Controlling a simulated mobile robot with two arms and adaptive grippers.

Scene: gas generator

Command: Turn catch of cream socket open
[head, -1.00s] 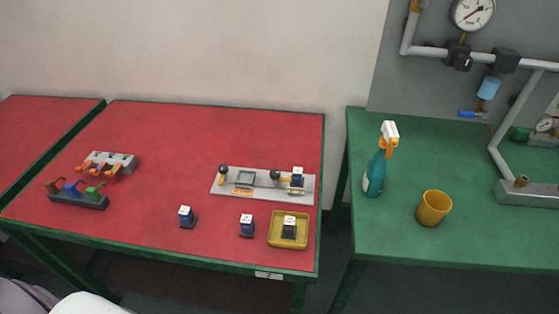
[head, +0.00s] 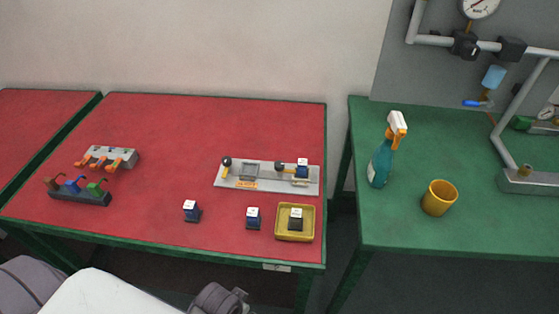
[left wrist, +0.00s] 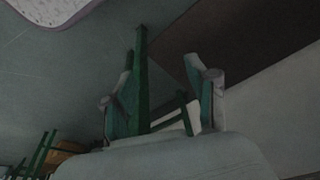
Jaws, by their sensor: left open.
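A pale grey panel (head: 268,184) lies on the red table, with two socket places. The left place is an empty square recess (head: 249,172), with a black-knobbed catch (head: 227,162) standing at its left. The right place holds a dark blue plug with a white top (head: 302,168), with a second black-knobbed catch (head: 281,168) beside it. I cannot tell which place is the cream socket; colours are too small to judge. My left gripper (left wrist: 162,75) is open and empty in the left wrist view, away from the panel. Neither gripper shows in the head view.
Two loose plugs (head: 191,211) (head: 253,218) and a yellow tray (head: 281,236) holding another stand in front of the panel. Hook racks (head: 80,198) (head: 110,157) stand at left. A green table (head: 470,230) carries a spray bottle (head: 381,160), a yellow cup (head: 439,198) and pipework.

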